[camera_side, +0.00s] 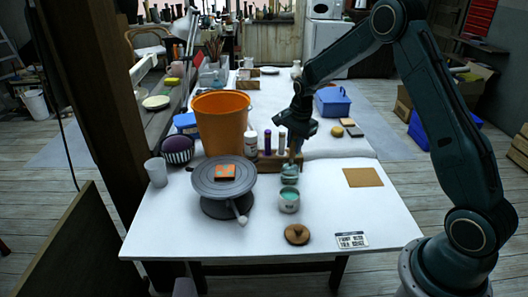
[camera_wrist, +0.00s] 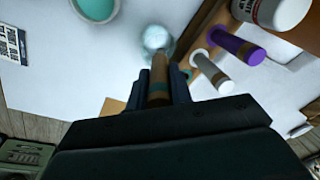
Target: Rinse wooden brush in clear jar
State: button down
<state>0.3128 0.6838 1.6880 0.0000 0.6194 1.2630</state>
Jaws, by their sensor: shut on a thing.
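My gripper (camera_side: 294,142) is shut on the wooden brush (camera_side: 292,157) and holds it roughly upright, pointing down. The clear jar (camera_side: 289,175) stands on the white table directly below the brush. The brush's lower end is at the jar's mouth; I cannot tell how deep it reaches. In the wrist view, my gripper (camera_wrist: 160,88) has the brush (camera_wrist: 158,78) between its fingers. There the clear jar (camera_wrist: 157,38) lies just beyond the brush, and the bristle end is hard to make out.
A cup of teal glaze (camera_side: 289,202) stands just in front of the jar. A wooden rack with bottles (camera_side: 267,143) is close behind it. A turntable (camera_side: 223,178) with an orange tile is to the left, before an orange bucket (camera_side: 221,122).

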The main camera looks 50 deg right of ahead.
aim_at(293, 158)
jog(key=shift+f, duration=1.6)
jog(key=shift+s+d, duration=0.15)
